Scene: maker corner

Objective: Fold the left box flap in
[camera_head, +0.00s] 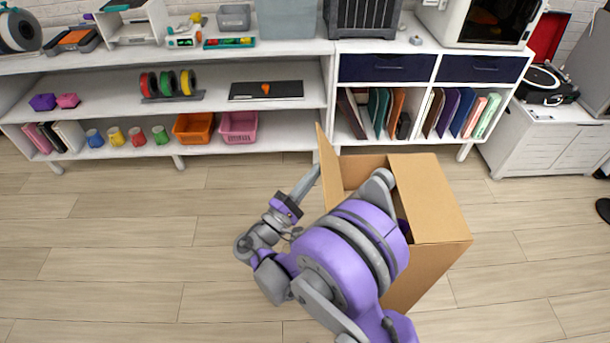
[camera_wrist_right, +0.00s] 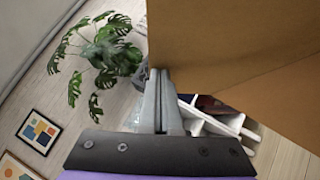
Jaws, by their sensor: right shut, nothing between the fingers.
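The brown cardboard box (camera_head: 425,275) stands on the floor at centre right in the head view. Its left flap (camera_head: 328,172) stands up, roughly upright, at the left side of the opening. A wide flap (camera_head: 432,195) lies across the right part of the top. My right gripper (camera_head: 314,170) is shut and empty, its fingertips on the outer, left side of the left flap; I cannot tell whether they touch it. In the right wrist view the shut fingers (camera_wrist_right: 158,75) point past brown cardboard (camera_wrist_right: 235,35). My right arm hides much of the box's front and opening. My left gripper is not in view.
White shelves (camera_head: 255,128) with spools, cups and bins stand along the wall behind the box. A white cabinet with a turntable (camera_head: 546,85) stands at the right. The wooden floor (camera_head: 120,250) left of the box is clear. A plant (camera_wrist_right: 103,55) shows in the wrist view.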

